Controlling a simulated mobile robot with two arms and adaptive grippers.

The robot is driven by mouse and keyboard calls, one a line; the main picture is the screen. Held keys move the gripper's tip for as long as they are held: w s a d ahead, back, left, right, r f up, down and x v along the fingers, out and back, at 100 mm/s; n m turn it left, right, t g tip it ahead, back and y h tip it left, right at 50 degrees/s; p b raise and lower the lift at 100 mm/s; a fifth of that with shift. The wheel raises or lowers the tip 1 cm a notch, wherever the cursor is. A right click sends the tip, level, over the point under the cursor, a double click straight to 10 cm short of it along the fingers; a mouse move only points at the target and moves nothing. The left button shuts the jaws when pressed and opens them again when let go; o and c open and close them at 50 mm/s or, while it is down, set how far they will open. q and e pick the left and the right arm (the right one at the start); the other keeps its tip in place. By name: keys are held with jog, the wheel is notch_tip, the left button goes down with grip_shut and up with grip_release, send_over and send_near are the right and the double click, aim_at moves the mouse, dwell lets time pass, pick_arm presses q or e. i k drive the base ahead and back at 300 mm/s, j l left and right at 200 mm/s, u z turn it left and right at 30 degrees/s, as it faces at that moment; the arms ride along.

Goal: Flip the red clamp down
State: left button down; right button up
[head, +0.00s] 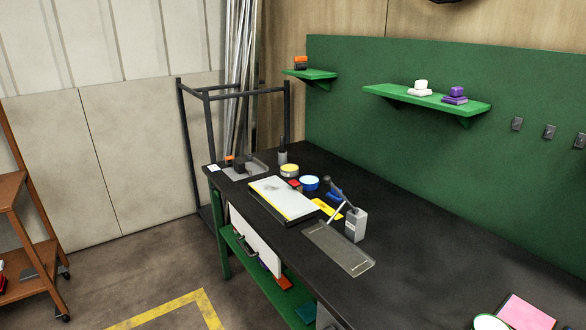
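I cannot make out a red clamp for certain. A small red part (294,186) sits at the back edge of a flat white-topped plate (283,197) on the black workbench; it is too small to tell what it is. A small orange-red piece (229,159) lies on a grey tray at the bench's far left end. Another red item (2,283) is cut off at the left picture edge, by the brown shelf rack. Neither of my grippers is in view.
The black workbench (420,245) carries round tins (309,183), a grey block (356,226) with a dark rod, a grey flat plate (338,248) and a pink pad (526,312). Its right middle is clear. Green wall shelves (428,98) hang behind. Open floor (110,270) lies left.

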aim_at(294, 182)
jog(key=i+j+z, duration=0.1)
jog(key=i+j, duration=0.15)
jog(key=i+j+z, duration=0.1)
jog(key=j, duration=0.35)
jog(key=i+j+z, duration=0.15)
jog(key=i+j, duration=0.15)
jog(key=i+j+z, duration=0.1)
jog(key=j, duration=0.4)
jog(key=i+j+z, duration=0.1)
jog(key=i+j, duration=0.15)
jog(key=j, duration=0.15)
